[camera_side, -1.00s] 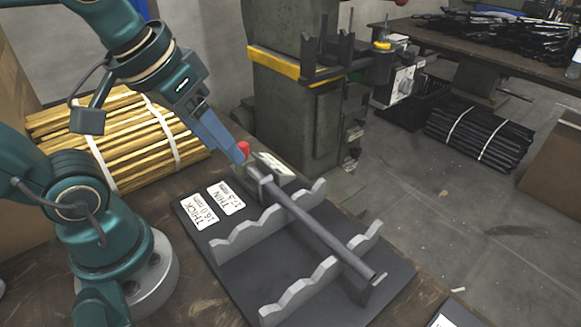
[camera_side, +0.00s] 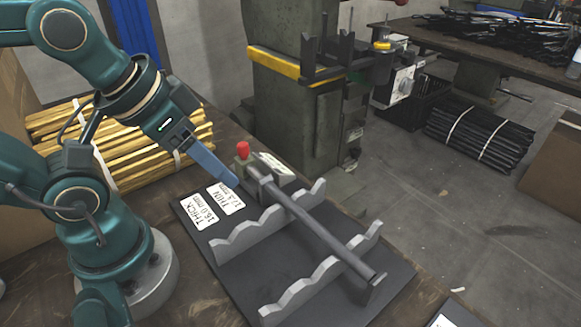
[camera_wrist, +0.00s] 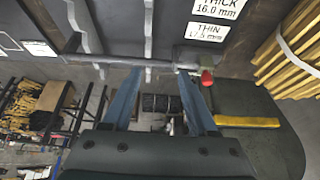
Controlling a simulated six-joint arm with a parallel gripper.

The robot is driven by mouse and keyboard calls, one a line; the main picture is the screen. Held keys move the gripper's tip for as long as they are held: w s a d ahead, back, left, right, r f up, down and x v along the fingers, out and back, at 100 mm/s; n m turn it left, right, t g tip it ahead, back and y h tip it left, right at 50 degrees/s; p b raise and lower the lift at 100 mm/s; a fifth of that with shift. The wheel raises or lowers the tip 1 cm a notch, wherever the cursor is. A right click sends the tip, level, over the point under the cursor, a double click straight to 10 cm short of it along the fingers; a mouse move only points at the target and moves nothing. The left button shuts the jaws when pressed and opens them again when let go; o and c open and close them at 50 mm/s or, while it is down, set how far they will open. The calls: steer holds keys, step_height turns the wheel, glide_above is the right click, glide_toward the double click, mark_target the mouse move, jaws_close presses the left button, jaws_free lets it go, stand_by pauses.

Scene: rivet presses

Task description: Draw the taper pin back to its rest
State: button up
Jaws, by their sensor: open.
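A red knob (camera_side: 242,149) stands upright on a small grey-green block (camera_side: 244,164) at the far end of the rack; it also shows in the wrist view (camera_wrist: 207,77). It looks like the handle of the taper pin; the pin's shaft cannot be made out. A long grey rod (camera_side: 318,233) lies across the notched rails with its far end by the block; it crosses the wrist view (camera_wrist: 125,61). My gripper (camera_side: 234,183) is open and empty, its blue fingers just left of and below the knob in the side view, apart from it. In the wrist view my fingertips (camera_wrist: 160,71) are left of the knob.
Two notched rails (camera_side: 268,232) stand on a dark base plate (camera_side: 235,270). THICK (camera_side: 199,212) and THIN (camera_side: 226,198) labels lie by them. Yellow bundled rods (camera_side: 110,140) lie behind my arm. A green press column (camera_side: 290,110) stands behind the bench.

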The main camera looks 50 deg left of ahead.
steer(key=n+g, duration=0.5)
steer(key=n, duration=0.3)
glide_toward(242, 144)
steer(key=d, duration=0.3)
steer(key=shift+n+g, duration=0.3)
steer(key=shift+n, duration=0.2)
steer(key=a+f, duration=0.2)
steer(key=f, duration=0.1)
steer(key=shift+w+a+f, duration=0.1)
steer(key=shift+w+a, duration=0.25)
steer(key=shift+a, duration=0.05)
steer(key=shift+a+f, duration=0.1)
steer(key=shift+f, duration=2.55)
